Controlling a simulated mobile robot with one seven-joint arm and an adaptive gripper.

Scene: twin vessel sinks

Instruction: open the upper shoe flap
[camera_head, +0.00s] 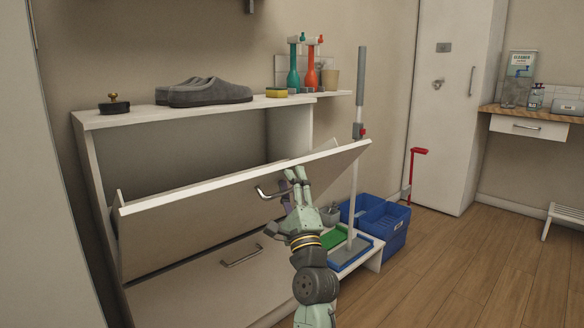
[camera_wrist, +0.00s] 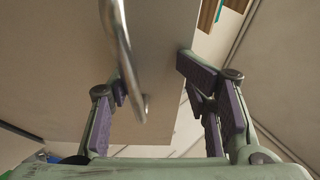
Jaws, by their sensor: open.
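The white shoe cabinet's upper flap (camera_head: 200,218) is tilted outward at the top, with a dark gap behind it. Its metal handle (camera_head: 268,192) is on the front face, near the top edge. My gripper (camera_head: 294,178) is at the flap's right part, just right of the handle. In the wrist view the handle (camera_wrist: 128,62) runs between the spread fingers, nearer the left one, and the flap's front (camera_wrist: 165,50) is behind it. My gripper is open; I cannot tell whether a finger touches the handle. The lower flap (camera_head: 205,283) is shut.
Grey slippers (camera_head: 205,93), a sponge (camera_head: 277,92) and spray bottles (camera_head: 294,68) are on top. A blue crate (camera_head: 388,222), a low bench (camera_head: 372,262) and a mop pole (camera_head: 359,100) stand right of the cabinet. The wooden floor (camera_head: 455,270) at the right is clear.

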